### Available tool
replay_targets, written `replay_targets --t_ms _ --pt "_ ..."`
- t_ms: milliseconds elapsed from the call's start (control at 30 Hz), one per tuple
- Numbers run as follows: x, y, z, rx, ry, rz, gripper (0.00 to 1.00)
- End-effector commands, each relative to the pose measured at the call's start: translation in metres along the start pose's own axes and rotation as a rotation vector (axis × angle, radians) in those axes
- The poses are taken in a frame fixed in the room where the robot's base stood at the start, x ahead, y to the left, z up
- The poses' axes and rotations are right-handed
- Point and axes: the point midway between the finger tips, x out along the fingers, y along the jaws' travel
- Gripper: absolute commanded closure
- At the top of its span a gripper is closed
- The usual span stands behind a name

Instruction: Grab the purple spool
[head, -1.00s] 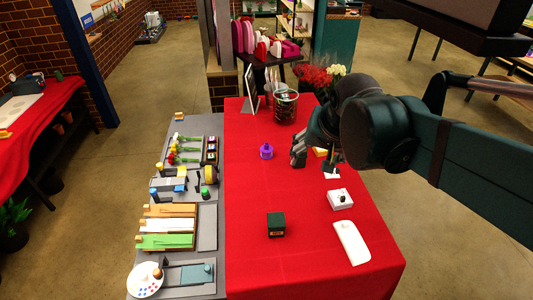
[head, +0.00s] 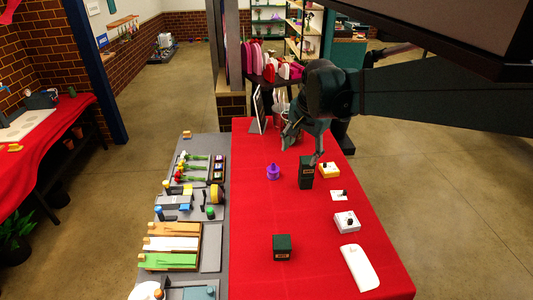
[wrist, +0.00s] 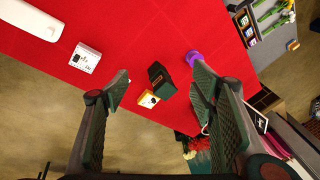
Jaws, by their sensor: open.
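The purple spool (head: 273,172) stands upright on the red table, left of a dark box. In the wrist view the spool (wrist: 193,58) shows beside the right finger's tip, which appears to cover part of it. My gripper (head: 303,146) is open and empty above the table, behind and to the right of the spool in the head view. In the wrist view the gap between my fingers (wrist: 162,84) frames the dark box, not the spool.
The tall dark box (head: 306,174) stands close right of the spool, with a yellow-and-white box (head: 329,170) beyond. Another dark box (head: 282,247) and a white box (head: 346,222) are nearer. A grey tool board (head: 211,261) lies left. The table left of the spool is clear.

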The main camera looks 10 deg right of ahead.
Motion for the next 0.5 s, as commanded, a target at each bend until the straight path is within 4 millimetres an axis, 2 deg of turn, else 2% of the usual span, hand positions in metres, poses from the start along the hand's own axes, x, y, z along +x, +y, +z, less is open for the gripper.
replay_targets --t_ms 500 --pt "0.070 -0.061 -0.038 0.236 -0.052 0.073 0.44"
